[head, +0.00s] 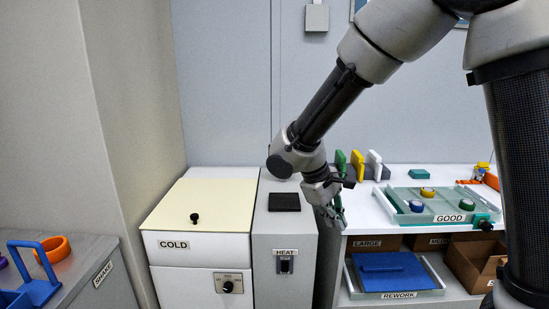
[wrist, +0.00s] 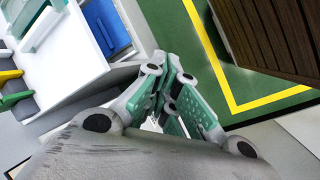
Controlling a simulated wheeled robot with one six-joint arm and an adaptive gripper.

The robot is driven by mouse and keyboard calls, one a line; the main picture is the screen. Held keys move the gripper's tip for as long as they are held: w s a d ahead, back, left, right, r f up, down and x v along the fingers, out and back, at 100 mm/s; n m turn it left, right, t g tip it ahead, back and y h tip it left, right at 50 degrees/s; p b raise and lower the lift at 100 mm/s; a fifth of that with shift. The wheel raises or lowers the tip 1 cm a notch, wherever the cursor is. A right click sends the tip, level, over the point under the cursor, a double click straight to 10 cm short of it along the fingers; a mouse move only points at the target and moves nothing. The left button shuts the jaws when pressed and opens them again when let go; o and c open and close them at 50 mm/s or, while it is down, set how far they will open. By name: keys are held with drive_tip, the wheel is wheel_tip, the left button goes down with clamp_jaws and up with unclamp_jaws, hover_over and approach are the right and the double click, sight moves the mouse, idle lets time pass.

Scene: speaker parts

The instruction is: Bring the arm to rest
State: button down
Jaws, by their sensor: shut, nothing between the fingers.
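My gripper (head: 340,218) hangs from my arm in the head view, in front of the gap between the HEAT unit (head: 285,250) and the white workbench (head: 372,219). It points down and to the right. In the wrist view its green-padded fingers (wrist: 172,78) are closed together with nothing between them. It appears to touch nothing, and its exact distance from the bench edge is hard to tell. My arm comes in from the upper right and is bent.
The COLD chest (head: 200,205) stands left of the HEAT unit. The SHAKE bench (head: 85,275) is far left. Green floor (wrist: 240,85) shows in the wrist view.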

drive_tip(key=s+d+r+m+t+y, duration=0.1)
drive_tip(key=s+d+r+m, duration=0.3)
drive_tip(key=s+d, duration=0.5)
drive_tip(key=s+d+r+m+t+y, duration=0.2)
drive_tip(key=s+d+r+m+y, duration=0.1)
drive_tip(key=s+d+r, duration=0.6)
drive_tip(key=d+m, duration=0.1)
drive_tip(key=d, duration=0.2)
drive_tip(key=shift+s+d+r+m+y, duration=0.15)
drive_tip(key=shift+d+m+y, duration=0.05)
drive_tip(key=shift+m+y, duration=0.1)
